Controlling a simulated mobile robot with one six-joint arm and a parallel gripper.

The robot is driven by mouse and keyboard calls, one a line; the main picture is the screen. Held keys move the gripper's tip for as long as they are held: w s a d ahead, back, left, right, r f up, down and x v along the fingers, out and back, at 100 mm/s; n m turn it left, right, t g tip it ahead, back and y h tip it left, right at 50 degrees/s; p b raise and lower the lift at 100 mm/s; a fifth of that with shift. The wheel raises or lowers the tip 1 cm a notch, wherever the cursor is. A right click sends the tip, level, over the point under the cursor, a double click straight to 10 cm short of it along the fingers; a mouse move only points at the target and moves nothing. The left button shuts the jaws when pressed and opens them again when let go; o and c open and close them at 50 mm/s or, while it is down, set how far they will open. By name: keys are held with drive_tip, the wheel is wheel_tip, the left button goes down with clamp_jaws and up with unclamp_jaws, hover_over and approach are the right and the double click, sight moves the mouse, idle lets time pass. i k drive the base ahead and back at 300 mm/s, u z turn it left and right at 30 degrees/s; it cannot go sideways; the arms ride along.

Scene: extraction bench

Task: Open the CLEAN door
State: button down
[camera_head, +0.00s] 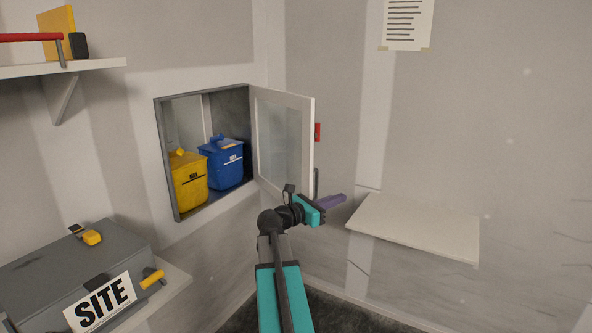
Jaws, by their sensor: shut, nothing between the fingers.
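A white framed door with a glazed pane (279,140) stands swung open at the right side of a grey-framed wall hatch (159,150). No CLEAN label is readable on it. A small red piece (317,132) and a dark upright bar (316,182) show at the door's free edge. My gripper (338,202), teal with purple fingers, is shut and empty. It is just below and to the right of the door's lower free corner in the picture; I cannot tell whether it touches the door.
A yellow bin (188,185) and a blue bin (223,164) stand inside the hatch. A bare pale shelf (415,228) is right of my gripper. A grey case (60,270) marked SITE lies lower left. A loaded wall shelf (95,66) is upper left.

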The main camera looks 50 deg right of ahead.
sight(305, 105)
drive_tip(key=i, duration=0.95)
drive_tip(key=u, duration=0.05)
